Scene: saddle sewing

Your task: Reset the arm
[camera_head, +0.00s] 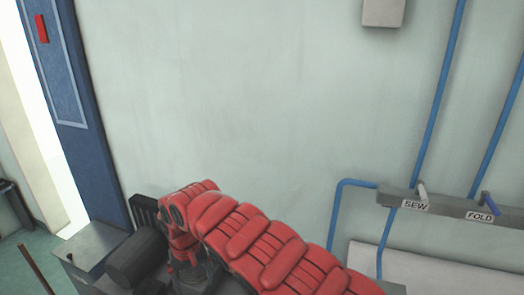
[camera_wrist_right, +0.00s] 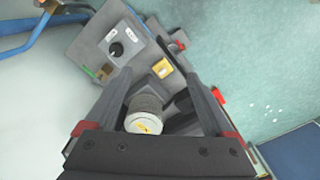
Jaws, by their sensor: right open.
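My right gripper (camera_wrist_right: 158,73) shows in the right wrist view, with its two dark fingers spread apart and nothing held between them. A grey cylinder with a pale end (camera_wrist_right: 144,115) shows in the gap between the fingers; I cannot tell its distance from them. Neither gripper can be made out in the head view. A red, ribbed, padded form (camera_head: 262,245) rises from the bottom of the head view and bends down toward the left. I cannot tell what this red form is.
A grey machine panel (camera_wrist_right: 92,48) carries a black knob and a yellow button. A grey bar (camera_head: 445,206) on the pale wall holds levers labelled SEW and FOLD, with blue pipes nearby. A dark cylinder (camera_head: 136,258) sits at lower left, near a blue door frame (camera_head: 75,110).

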